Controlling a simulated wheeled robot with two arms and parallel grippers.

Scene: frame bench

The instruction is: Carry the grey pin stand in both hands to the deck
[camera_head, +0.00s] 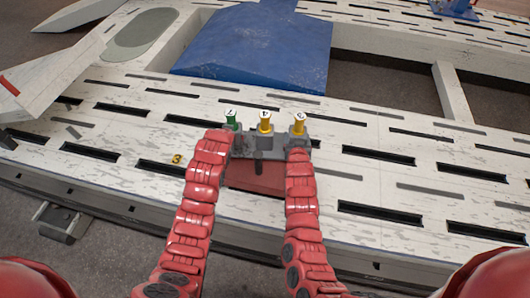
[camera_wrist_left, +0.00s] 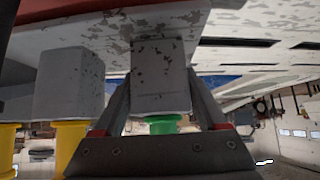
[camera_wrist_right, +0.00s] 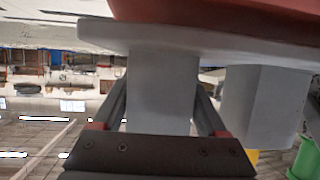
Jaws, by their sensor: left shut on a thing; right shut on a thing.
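The grey pin stand (camera_head: 266,145) shows at the centre of the head view, with a green pin (camera_head: 231,119) on the left, a yellow pin (camera_head: 265,122) in the middle and another yellow pin (camera_head: 299,124) on the right. My left gripper (camera_wrist_left: 162,100) is shut on the grey post (camera_wrist_left: 160,75) under the green pin. My right gripper (camera_wrist_right: 160,105) is shut on the grey post (camera_wrist_right: 160,75) at the other end. The stand looks about level. The pale slotted deck (camera_head: 400,150) shows around it; I cannot tell whether they touch.
A red block (camera_head: 256,177) shows just below the stand. A blue sloped piece (camera_head: 255,50) lies behind it. A pale loose panel (camera_head: 50,70) is at the left. A yellow number 3 (camera_head: 176,159) marks the deck left of my left arm. The deck right of the stand is clear.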

